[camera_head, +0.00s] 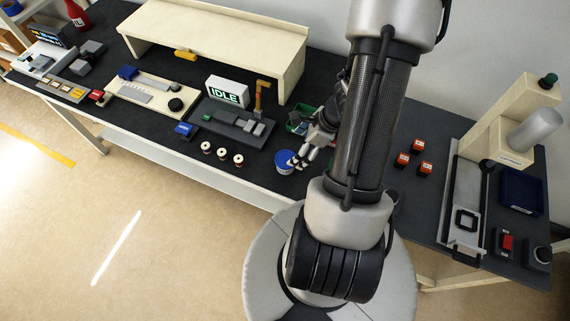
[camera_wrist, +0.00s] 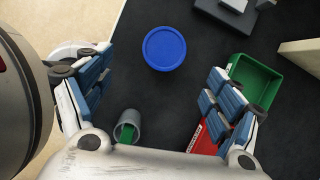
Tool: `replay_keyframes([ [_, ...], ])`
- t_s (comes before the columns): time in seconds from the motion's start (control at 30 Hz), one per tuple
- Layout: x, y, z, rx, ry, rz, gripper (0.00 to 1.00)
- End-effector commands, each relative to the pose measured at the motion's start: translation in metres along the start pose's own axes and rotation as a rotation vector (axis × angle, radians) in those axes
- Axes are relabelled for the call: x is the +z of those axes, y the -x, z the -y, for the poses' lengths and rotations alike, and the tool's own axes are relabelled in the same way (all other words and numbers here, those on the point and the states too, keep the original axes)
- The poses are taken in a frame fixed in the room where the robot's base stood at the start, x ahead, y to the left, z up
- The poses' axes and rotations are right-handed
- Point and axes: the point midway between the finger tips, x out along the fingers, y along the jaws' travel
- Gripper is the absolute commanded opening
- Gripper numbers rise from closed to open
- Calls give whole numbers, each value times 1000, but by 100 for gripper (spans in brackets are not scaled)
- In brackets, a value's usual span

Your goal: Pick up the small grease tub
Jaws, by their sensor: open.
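The small grease tub (camera_head: 285,161) stands on the dark bench top near its front edge, with a round blue lid and a pale body. In the wrist view its blue lid (camera_wrist: 164,48) shows from above, beyond the space between the fingers. My gripper (camera_head: 301,161) is just right of the tub in the head view. In the wrist view my gripper (camera_wrist: 158,92) has its blue-padded fingers spread wide with nothing between them. The tub appears apart from both fingers. My arm hides part of the bench behind the gripper.
A green bin (camera_wrist: 258,84), a red item (camera_wrist: 204,140) and a grey cup (camera_wrist: 127,128) with something green inside lie near the gripper. Three spools (camera_head: 222,153) stand left of the tub. Orange boxes (camera_head: 403,159) are on the right bench part.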

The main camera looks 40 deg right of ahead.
Motion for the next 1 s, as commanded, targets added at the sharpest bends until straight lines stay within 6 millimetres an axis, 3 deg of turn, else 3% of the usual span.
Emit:
replay_keyframes([
  [0.03,-2,-17,0,3,2,0,84],
  [0.23,-1,-53,0,2,4,-1,84],
  [0.47,0,-67,1,1,4,0,84],
  [0.8,-3,-113,6,1,4,0,84],
  [1.0,-2,-116,6,-1,5,0,84],
])
